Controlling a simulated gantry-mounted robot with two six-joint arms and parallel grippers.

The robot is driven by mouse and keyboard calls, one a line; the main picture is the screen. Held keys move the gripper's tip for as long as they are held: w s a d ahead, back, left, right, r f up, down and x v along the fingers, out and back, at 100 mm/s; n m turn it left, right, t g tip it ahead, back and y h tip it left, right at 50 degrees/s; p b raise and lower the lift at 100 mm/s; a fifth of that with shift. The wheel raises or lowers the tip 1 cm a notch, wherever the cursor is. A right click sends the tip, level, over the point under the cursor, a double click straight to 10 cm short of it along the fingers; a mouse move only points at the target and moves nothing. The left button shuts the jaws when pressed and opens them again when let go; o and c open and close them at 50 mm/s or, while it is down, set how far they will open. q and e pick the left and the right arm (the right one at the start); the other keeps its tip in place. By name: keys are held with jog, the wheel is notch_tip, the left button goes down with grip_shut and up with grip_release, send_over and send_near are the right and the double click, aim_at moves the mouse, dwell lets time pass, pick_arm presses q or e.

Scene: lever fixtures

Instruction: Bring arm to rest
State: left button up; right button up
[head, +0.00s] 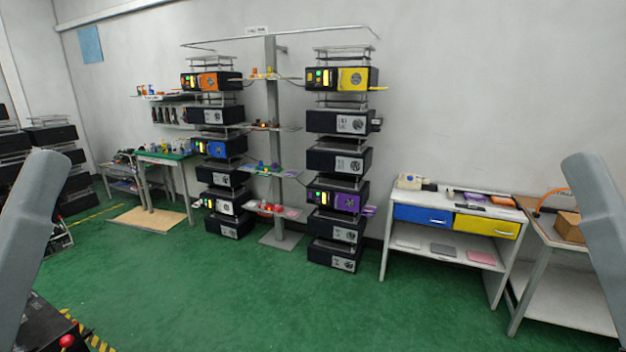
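Grey links of my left arm (38,225) and my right arm (598,225) stand at the two side edges of the head view, both slanting. Neither gripper shows in the view, so I cannot tell whether they are open or hold anything. Both arm links are well apart from the racks and tables behind them.
Two stacks of black box units stand at the centre, the right stack (338,160) beside a grey post (273,150) with small shelves. A white desk (450,235) has a blue drawer (422,215) and a yellow drawer (487,226). The green floor (230,300) in front is clear.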

notch_tip(320, 180, up, 29)
jog(key=p, duration=2.7)
jog(key=shift+p, duration=0.35)
jog(key=shift+r, duration=0.1)
